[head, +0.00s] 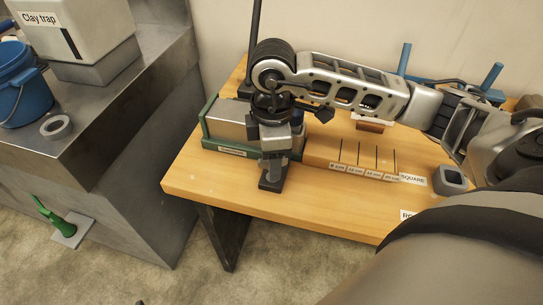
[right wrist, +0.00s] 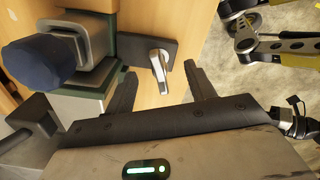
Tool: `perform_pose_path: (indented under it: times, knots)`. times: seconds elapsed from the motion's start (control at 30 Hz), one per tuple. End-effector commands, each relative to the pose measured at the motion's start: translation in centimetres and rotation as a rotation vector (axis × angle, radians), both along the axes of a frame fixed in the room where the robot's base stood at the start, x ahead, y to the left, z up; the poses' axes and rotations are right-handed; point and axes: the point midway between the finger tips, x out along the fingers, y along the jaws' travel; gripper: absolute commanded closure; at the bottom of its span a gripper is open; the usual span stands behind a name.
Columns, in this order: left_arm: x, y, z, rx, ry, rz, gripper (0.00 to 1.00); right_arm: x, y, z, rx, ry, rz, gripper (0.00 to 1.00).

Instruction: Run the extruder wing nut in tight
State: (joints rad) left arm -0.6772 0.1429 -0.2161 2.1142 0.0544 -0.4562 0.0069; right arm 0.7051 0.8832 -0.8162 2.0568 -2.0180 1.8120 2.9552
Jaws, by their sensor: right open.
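The clay extruder, a grey body in a green frame (head: 226,128), sits on the wooden table's left end. My right gripper (head: 271,180) points down at its front right side. In the right wrist view, a silver wing-like piece (right wrist: 159,66), likely the wing nut, stands on a dark plate (right wrist: 135,50) beside the extruder's green edge. The open fingers of my right gripper (right wrist: 160,80) lie on either side of this piece in the picture; contact cannot be told. The head view hides the piece behind my gripper. My left gripper does not show.
A dark blue knob-like part (right wrist: 42,62) is left of the fingers. A metal bench (head: 110,125) with a blue bucket (head: 22,85) stands left, across a gap.

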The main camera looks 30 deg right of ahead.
Motion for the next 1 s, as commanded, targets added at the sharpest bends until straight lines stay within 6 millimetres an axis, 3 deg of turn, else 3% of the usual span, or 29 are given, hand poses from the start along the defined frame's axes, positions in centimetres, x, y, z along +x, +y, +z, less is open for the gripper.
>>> perform_pose_path:
  times: [0.43,1.0]
  knots:
    - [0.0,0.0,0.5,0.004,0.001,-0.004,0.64,0.0,0.0,0.6,0.000,-0.001,0.000,0.31]
    - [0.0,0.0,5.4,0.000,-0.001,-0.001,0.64,0.0,0.0,6.4,0.000,-0.001,0.001,0.31]
